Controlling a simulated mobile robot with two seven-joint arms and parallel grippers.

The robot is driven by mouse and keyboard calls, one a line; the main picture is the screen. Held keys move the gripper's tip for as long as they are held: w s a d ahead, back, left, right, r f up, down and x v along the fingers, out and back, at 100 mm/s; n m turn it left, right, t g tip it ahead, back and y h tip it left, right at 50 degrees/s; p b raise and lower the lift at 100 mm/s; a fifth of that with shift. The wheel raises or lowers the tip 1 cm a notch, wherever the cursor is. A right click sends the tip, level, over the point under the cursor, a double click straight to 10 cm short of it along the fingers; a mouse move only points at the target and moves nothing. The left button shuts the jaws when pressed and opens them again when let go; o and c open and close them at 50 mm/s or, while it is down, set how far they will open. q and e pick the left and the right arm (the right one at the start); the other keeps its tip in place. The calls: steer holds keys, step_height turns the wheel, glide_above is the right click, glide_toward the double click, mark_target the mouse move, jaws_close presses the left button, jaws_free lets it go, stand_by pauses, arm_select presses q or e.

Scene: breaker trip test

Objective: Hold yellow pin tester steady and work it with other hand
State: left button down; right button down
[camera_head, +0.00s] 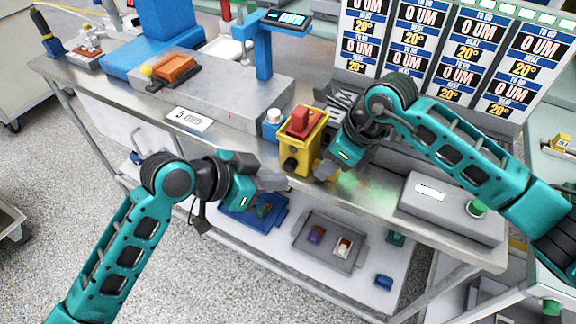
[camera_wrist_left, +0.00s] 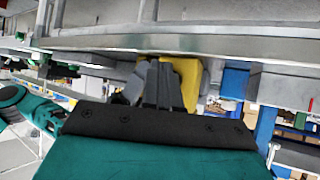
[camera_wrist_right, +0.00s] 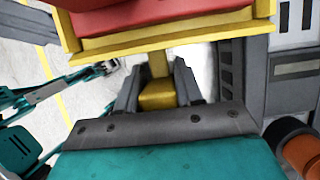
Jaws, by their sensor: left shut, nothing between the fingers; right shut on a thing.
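The yellow pin tester (camera_head: 311,153) is a yellow box with a red top and a dark round knob on its front, at the front edge of the bench. My right gripper (camera_head: 326,171) is at its right side, shut on a yellow part of it; the right wrist view shows the fingers on either side of this yellow block (camera_wrist_right: 158,95). My left gripper (camera_head: 280,182) is shut and empty, low in front of the tester and apart from it as far as I can tell. In the left wrist view the yellow body (camera_wrist_left: 188,78) shows behind the closed fingers.
The steel bench (camera_head: 240,143) holds a grey block with a blue stand (camera_head: 262,52) and an orange tray (camera_head: 174,68). A grey box with a green button (camera_head: 440,203) is at right. Below, a shelf has a blue tray (camera_head: 238,217) and a grey tray (camera_head: 312,258).

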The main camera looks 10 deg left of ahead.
arm_select(q)
steer(key=shift+w, duration=0.15)
steer(key=shift+w+d, duration=0.2)
steer(key=shift+w, duration=0.05)
steer(key=shift+w+d, duration=0.2)
steer(key=shift+w, duration=0.3)
stand_by(1.0)
steer(key=shift+s+a, duration=0.2)
steer(key=shift+s, duration=0.3)
steer(key=shift+s+a, duration=0.2)
steer(key=shift+s, duration=0.25)
steer(key=s, duration=0.1)
steer(key=s+a, duration=0.1)
steer(key=s, duration=0.1)
steer(key=s+a, duration=0.1)
steer(key=shift+s, duration=0.3)
stand_by(0.6)
